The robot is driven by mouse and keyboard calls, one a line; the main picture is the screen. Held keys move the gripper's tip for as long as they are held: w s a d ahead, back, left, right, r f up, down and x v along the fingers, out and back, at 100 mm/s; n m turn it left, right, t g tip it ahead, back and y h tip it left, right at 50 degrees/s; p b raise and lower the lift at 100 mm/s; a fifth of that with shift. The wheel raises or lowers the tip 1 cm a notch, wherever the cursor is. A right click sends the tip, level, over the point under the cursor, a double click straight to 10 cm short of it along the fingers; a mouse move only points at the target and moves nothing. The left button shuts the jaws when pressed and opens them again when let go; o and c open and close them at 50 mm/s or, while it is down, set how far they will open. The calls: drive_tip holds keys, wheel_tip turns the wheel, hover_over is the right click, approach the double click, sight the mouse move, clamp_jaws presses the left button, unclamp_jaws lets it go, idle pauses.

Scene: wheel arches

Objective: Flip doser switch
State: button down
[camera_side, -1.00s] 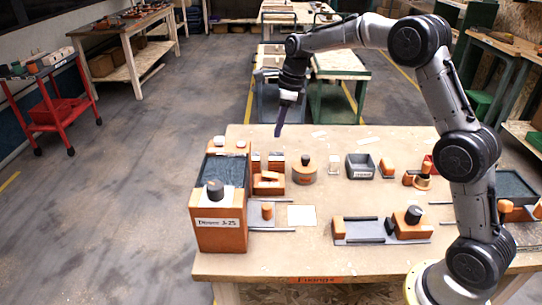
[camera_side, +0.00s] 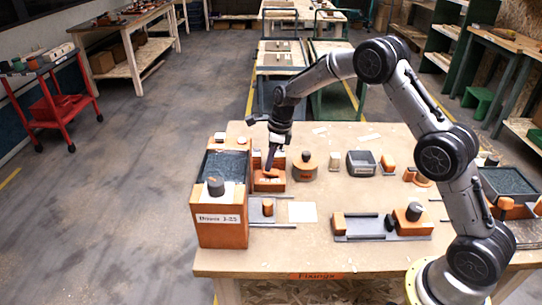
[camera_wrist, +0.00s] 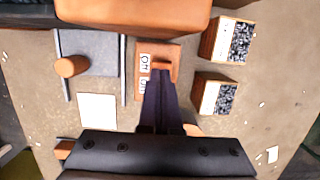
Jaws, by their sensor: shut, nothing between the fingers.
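The doser (camera_side: 221,235) is a tall orange box with a label on its front, dark grey material on top and a dark knob, at the left of the table. The switch (camera_side: 275,186) is a small orange block behind and right of it. In the wrist view the switch (camera_wrist: 145,96) shows two white labels and an orange lever (camera_wrist: 161,65). My gripper (camera_side: 270,168) is shut and empty, pointing down at the switch. In the wrist view its dark purple fingers (camera_wrist: 160,78) overlap the block beside the lever; I cannot tell whether they touch it.
A grey plate (camera_wrist: 95,50) with an orange cylinder (camera_wrist: 70,66) and a white sheet (camera_wrist: 97,110) lie on the other side.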

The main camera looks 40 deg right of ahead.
idle(0.3)
drive_tip(key=shift+w+a+f+g+h, duration=0.15)
drive_tip(key=shift+a+f+g+h, duration=0.05)
drive_tip(key=shift+f+g+h, duration=0.15)
drive_tip(key=shift+f, duration=0.1)
drive_tip(key=shift+s+d+f, duration=0.15)
drive_tip(key=shift+s+d, duration=0.5)
drive_tip(key=shift+s, duration=0.2)
wheel_tip(320, 180, up, 15)
drive_tip(key=s+d, duration=0.1)
drive_tip(key=shift+d+f, duration=0.15)
drive_tip(key=shift+d, duration=0.25)
drive_tip(key=shift+s, duration=0.1)
